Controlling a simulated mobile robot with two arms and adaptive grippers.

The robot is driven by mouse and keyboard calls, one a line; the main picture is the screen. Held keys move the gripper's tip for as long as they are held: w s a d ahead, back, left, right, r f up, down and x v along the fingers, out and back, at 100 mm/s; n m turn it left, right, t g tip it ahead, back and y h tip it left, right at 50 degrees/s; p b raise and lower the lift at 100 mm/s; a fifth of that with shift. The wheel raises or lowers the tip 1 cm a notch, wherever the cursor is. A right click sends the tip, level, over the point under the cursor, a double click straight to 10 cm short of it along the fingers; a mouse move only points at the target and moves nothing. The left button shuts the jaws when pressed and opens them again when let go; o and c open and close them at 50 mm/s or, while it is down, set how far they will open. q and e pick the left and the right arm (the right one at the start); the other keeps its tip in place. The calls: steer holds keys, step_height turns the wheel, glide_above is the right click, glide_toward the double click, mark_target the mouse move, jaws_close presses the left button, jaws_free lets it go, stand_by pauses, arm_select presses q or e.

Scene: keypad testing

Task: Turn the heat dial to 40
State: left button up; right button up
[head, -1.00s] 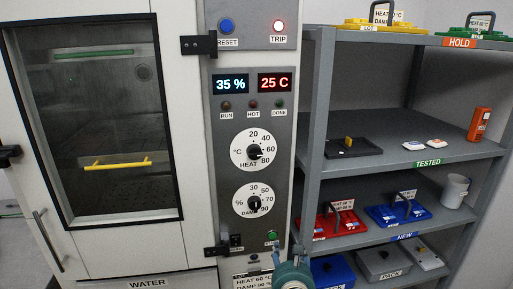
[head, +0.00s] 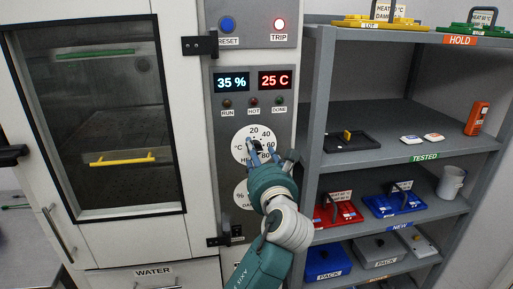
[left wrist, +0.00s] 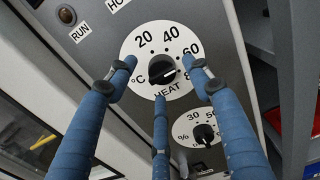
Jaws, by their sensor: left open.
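The heat dial (head: 254,144) is a white disc with a black knob on the grey panel, marked 20, 40, 60 and 80. My right gripper is not in view.
The damp dial (left wrist: 204,133) is just below the heat dial. A chamber door with a window (head: 115,120) is at left, and a loaded grey shelf (head: 385,130) at right.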

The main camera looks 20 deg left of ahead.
arm_select(q)
steer(key=shift+x, duration=1.1)
steer(key=c, duration=1.1)
steer(key=shift+r, duration=0.1)
steer(key=shift+c, duration=0.2)
